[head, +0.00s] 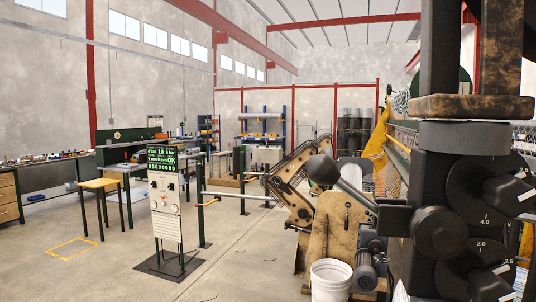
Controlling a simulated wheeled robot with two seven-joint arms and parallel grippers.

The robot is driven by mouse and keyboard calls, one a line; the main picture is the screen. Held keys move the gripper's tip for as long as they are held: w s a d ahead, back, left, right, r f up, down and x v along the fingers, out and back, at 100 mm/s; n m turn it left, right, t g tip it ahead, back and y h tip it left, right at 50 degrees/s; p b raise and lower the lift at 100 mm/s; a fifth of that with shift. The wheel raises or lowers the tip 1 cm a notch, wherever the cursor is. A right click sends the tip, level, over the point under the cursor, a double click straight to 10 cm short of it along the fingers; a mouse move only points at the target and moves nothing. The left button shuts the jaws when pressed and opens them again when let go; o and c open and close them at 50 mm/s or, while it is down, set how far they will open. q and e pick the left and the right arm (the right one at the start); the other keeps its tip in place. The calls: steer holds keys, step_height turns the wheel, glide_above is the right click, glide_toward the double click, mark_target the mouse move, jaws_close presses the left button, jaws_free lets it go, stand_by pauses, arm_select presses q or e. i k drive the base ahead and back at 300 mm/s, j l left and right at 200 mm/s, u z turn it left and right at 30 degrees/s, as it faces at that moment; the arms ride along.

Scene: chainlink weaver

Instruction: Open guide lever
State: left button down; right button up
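A lever (355,196) with a large dark rounded knob (323,170) shows right of the middle in the head view. Its grey rod slants down and right from the knob to a dark block (395,216) on the machine's dark housing. It looks like the guide lever, but no label on it can be read. Neither of my grippers shows in the view, so nothing is seen touching the lever.
The dark housing (440,190) with dials (487,187) fills the right side. Below the lever are a worn tan machine body (335,235), a motor (366,268) and a white bucket (331,280). A control panel (165,195) stands left of the middle. Open floor (235,265) lies between.

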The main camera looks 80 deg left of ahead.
mark_target(323, 169)
steer(key=k+j+u, duration=0.1)
steer(key=u, duration=1.75)
steer(key=j, duration=0.05)
